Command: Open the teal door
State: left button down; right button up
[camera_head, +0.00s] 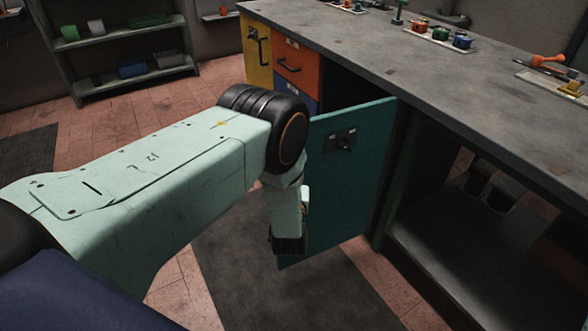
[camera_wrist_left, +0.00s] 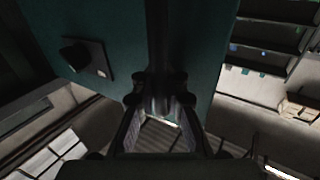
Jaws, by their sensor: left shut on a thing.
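The teal door (camera_head: 345,190) stands swung out from the workbench cabinet, with the dark opening visible behind its top edge. A black knob on a dark plate (camera_head: 343,141) is on its face; it also shows in the left wrist view (camera_wrist_left: 84,58). My left arm reaches across from the left, and its wrist hangs down at the door's free side. My left gripper (camera_wrist_left: 160,92) is shut on the teal door (camera_wrist_left: 205,45), low on it; the exact contact is dark and hard to make out. In the head view my arm hides the fingertips. My right gripper is not in view.
The grey workbench top (camera_head: 390,50) carries small trays of coloured parts. Orange (camera_head: 297,62) and yellow (camera_head: 257,55) fronts are left of the opening. An open lower shelf (camera_head: 480,240) is right of the door. A dark mat (camera_head: 330,285) lies on the tiled floor. A shelf rack (camera_head: 122,55) stands behind.

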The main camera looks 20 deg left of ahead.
pick_arm(q)
jog(key=shift+s+a+f, duration=0.15)
jog(key=shift+s+f, duration=0.05)
jog(key=shift+s, duration=0.3)
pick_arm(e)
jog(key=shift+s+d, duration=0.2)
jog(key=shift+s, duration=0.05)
pick_arm(q)
jog(key=shift+f, duration=0.1)
jog(key=c, duration=1.5)
grip_release()
jog(key=shift+o, duration=0.7)
jog(key=shift+r, duration=0.2)
jog(key=shift+w+d, duration=0.15)
jog(key=shift+d, duration=0.05)
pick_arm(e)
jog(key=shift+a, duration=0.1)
